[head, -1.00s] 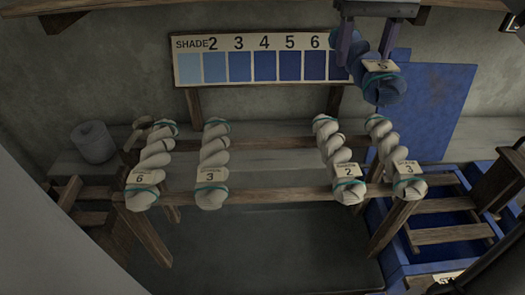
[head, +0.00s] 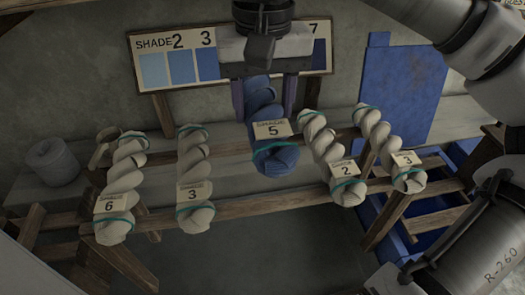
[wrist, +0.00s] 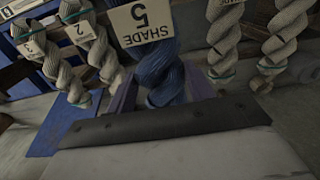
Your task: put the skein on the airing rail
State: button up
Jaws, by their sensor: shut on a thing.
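The blue skein (head: 265,115) has a teal tie and a tag reading 5. My gripper (head: 264,98) is shut on it and holds it between the two fingers. The blue skein also shows in the wrist view (wrist: 160,70), hanging between the purple fingers. The wooden airing rail (head: 260,204) runs below in two bars. In the head view the skein appears over the gap between the pale skeins tagged 3 and 2. I cannot tell whether it touches the rail's back bar, which is partly hidden behind it.
Pale twisted skeins lie across the rail: one tagged 6 (head: 122,185), one tagged 3 (head: 194,170), one tagged 2 (head: 335,165) and another tagged 3 (head: 385,145). A shade board (head: 180,68) stands behind. A blue vat (head: 435,170) is at right.

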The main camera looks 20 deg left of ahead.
notch_tip(320, 180, down, 10)
jog(key=shift+f, duration=0.15)
dwell(0.3)
jog(key=shift+f, duration=0.15)
jog(key=o, duration=1)
jog(key=shift+o, duration=0.2)
notch_tip(320, 180, up, 12)
jog(key=shift+r, duration=0.2)
